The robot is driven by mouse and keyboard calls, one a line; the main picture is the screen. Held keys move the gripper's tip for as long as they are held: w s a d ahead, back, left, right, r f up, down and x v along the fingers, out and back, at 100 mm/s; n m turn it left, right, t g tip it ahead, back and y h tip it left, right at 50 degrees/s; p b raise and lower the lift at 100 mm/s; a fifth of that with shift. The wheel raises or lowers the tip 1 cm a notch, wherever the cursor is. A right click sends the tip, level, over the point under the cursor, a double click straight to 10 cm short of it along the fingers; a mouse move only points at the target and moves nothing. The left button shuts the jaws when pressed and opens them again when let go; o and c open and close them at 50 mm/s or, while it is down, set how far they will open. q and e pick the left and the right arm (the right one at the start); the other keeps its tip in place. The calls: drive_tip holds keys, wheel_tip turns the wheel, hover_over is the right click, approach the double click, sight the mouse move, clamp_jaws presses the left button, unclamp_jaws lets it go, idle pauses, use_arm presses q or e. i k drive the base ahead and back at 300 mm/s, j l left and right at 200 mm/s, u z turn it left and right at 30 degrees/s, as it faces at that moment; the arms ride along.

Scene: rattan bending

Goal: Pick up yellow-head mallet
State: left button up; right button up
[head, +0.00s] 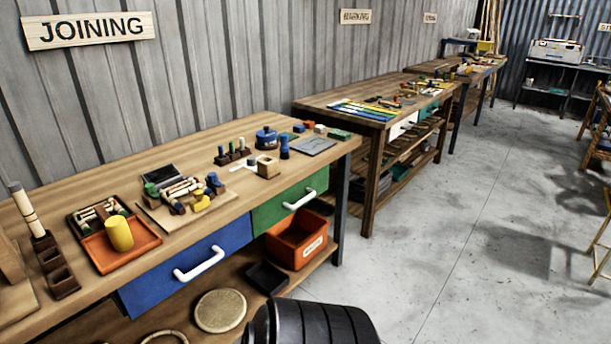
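No mallet can be made out for certain. A yellow cylinder (119,233) stands in an orange tray (136,252) at the left of the near bench. No handle shows on it, so I cannot tell if it is a mallet head. A smaller yellow piece (201,202) lies among blue, green and dark pieces on a wooden board (160,220) to the right. Neither of my grippers is in view.
The near bench (225,190) stands under a JOINING sign (89,30) and has blue (170,272) and green (275,212) drawers. A dark block rack (54,265) stands left of the tray. A black ribbed shape (305,325) fills the bottom edge. Grey floor (430,270) is open at right.

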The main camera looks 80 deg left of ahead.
sight(118, 232)
drive_tip(key=u, duration=4)
